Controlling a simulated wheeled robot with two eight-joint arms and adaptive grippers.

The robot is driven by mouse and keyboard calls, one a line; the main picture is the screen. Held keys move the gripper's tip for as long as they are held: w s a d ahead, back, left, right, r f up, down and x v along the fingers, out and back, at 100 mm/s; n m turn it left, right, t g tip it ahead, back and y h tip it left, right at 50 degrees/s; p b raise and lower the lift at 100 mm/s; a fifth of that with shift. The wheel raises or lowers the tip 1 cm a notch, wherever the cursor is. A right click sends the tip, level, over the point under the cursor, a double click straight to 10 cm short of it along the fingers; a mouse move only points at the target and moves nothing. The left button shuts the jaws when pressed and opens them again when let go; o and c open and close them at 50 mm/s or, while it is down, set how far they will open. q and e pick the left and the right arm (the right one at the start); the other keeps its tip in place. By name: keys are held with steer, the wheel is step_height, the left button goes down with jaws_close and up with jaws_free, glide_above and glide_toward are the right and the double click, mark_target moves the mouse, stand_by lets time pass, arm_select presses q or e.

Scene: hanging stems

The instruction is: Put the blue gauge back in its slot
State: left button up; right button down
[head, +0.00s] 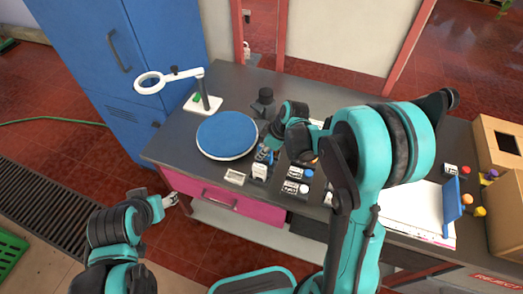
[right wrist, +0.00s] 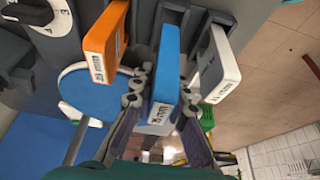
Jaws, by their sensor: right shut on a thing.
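The blue gauge (right wrist: 165,75) has a white label on its end and sits between my right gripper's fingers (right wrist: 155,110) in the right wrist view. My right gripper is shut on it. Its upper end reaches toward a dark grey holder (right wrist: 198,18); I cannot tell whether it is in a slot. It sticks out nearer the camera than its neighbours. In the head view the right gripper (head: 268,150) is at the worktop, largely hidden by my own arm. My left gripper (head: 170,200) is off the table's front left edge; its fingers are too small to judge.
An orange gauge (right wrist: 106,45) and a white gauge (right wrist: 220,65) flank the blue one closely. On the worktop are a round blue pad (head: 226,135), a white ring stand (head: 205,103) and small blocks (head: 296,187). A cardboard box (head: 497,145) stands at the right.

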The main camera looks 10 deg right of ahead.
steer(key=shift+f, duration=0.3)
steer(key=shift+f+b, duration=1.3)
steer(key=shift+b, duration=0.05)
steer(key=c, duration=1.9)
jaws_free()
steer(key=shift+f, duration=0.1)
steer(key=o, duration=0.5)
steer(key=v, duration=1.2)
